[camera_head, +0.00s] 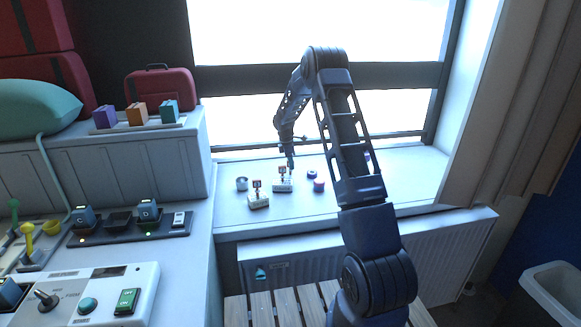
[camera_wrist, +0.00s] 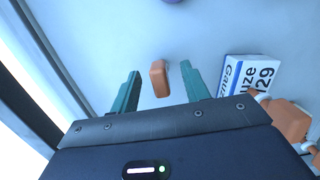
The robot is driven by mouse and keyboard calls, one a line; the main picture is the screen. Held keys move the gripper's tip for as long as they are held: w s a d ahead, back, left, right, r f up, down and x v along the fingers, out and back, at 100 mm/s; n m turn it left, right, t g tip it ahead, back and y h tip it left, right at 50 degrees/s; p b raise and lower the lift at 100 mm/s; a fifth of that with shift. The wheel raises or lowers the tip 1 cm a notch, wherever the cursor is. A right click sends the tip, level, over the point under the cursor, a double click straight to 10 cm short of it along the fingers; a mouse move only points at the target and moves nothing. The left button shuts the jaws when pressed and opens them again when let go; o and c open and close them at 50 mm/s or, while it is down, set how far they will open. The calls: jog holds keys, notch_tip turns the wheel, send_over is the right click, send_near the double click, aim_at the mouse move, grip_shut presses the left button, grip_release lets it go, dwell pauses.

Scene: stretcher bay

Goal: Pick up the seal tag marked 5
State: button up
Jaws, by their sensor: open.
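In the wrist view, my gripper (camera_wrist: 160,72) is open, with its two green fingers apart. A small orange-brown block (camera_wrist: 159,80) shows between the fingers, apart from both. No number is readable on it, so I cannot tell whether it is the seal tag marked 5. A second orange-brown piece (camera_wrist: 290,119) with pale parts is at the right edge, partly cut off. In the head view, my gripper (camera_head: 290,163) is low over the windowsill, by two small pale stands with reddish-brown tops, a rear one (camera_head: 282,186) and a front one (camera_head: 258,202).
A white box printed "Gauze" (camera_wrist: 249,76) lies right of my fingers. On the windowsill (camera_head: 390,180) are a grey cylinder (camera_head: 241,184) and small purple round pieces (camera_head: 318,185). The sill's right part is clear. A radiator (camera_head: 440,243) is below; a control panel (camera_head: 105,290) is at left.

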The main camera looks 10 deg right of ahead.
jog(key=shift+d+f, duration=0.2)
jog(key=shift+f, duration=1)
jog(key=shift+c, duration=0.3)
grip_shut()
